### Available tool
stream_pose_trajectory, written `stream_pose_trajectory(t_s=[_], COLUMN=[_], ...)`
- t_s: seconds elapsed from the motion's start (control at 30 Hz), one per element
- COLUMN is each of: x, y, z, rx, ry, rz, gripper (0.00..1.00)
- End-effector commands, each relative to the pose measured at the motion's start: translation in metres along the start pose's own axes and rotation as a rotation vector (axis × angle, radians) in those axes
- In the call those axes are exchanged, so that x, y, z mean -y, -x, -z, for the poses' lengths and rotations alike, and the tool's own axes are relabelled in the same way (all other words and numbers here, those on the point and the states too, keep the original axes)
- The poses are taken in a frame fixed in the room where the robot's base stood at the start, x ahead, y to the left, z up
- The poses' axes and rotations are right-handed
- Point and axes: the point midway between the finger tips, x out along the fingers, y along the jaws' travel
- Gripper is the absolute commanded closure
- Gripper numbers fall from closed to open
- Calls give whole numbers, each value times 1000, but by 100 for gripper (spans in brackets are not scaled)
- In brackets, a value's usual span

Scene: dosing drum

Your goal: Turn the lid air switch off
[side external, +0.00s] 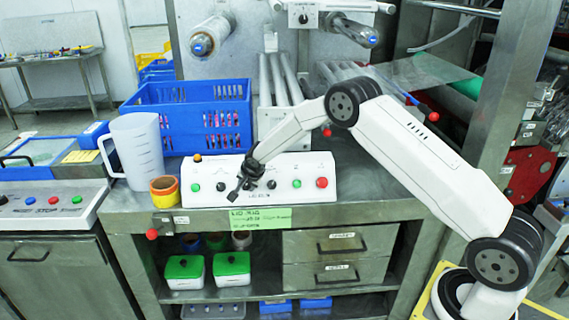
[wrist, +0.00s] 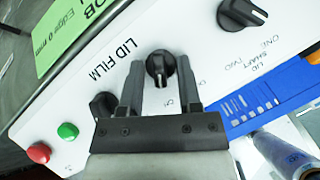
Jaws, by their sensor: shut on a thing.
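A white control panel (side external: 300,196) labelled LID FILM stands on the metal bench. It also shows in the wrist view (wrist: 85,90). My gripper (wrist: 160,63) is shut on the middle black rotary knob (wrist: 159,72), one finger on each side. In the side view my gripper (side external: 246,186) hides that knob. Another black knob (wrist: 103,105) is close beside my left finger, partly hidden. A third knob (wrist: 242,12), near lettering with LID SHAFT, is at upper right. I cannot read a lid air label; the small lettering by the held knob is partly covered.
The panel has a green button (side external: 297,183) and red button (side external: 322,182) at its right, and another green button (side external: 195,187) at its left. A clear jug (side external: 137,150), yellow-orange cup (side external: 164,191) and blue crate (side external: 190,110) stand close by.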

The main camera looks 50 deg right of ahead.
Motion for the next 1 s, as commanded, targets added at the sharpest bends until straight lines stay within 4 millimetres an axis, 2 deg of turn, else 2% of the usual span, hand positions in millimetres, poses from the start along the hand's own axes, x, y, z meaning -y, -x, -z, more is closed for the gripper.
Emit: stream_pose_trajectory(t_s=[0.47,1.0], x=[2,5], y=[0,-1], z=[0,-2], rx=[-1,-1], ry=[174,608], rz=[-95,-331], gripper=[100,100])
